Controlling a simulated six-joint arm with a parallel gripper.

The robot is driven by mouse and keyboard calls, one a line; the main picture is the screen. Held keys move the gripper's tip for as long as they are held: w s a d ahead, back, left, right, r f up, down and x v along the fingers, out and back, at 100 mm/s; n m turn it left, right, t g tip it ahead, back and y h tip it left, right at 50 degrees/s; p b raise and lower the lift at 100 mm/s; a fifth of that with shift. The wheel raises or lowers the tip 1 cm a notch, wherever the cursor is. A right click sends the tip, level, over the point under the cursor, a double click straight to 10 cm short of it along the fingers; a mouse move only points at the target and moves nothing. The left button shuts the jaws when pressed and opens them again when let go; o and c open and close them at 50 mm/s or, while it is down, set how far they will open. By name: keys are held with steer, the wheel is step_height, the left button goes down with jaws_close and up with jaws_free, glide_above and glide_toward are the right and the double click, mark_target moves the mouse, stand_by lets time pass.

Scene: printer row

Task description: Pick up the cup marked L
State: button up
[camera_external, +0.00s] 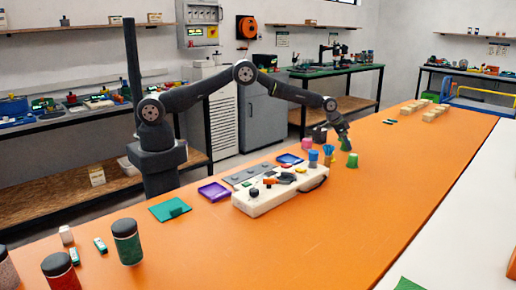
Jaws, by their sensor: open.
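Several small coloured cup-like pieces stand on the orange table around my gripper (343,136). A green cup (352,160) stands just in front of it, and another green piece (346,146) is right at the fingertips. A pink cup (307,143) and a blue cup (313,156) are to the left, with a blue piece (328,151) between. No letters are legible at this size, so I cannot tell which cup is marked L. My gripper points down, low over the table, and is open. Whether the green piece is between the fingers or behind them, I cannot tell.
A white box (280,193) with tools on top lies left of the cups. Purple (214,191) and blue (289,159) trays and a green mat (170,209) are nearby. The table's right side is mostly clear.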

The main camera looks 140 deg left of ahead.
steer(key=c, duration=1)
steer(key=shift+c, duration=0.2)
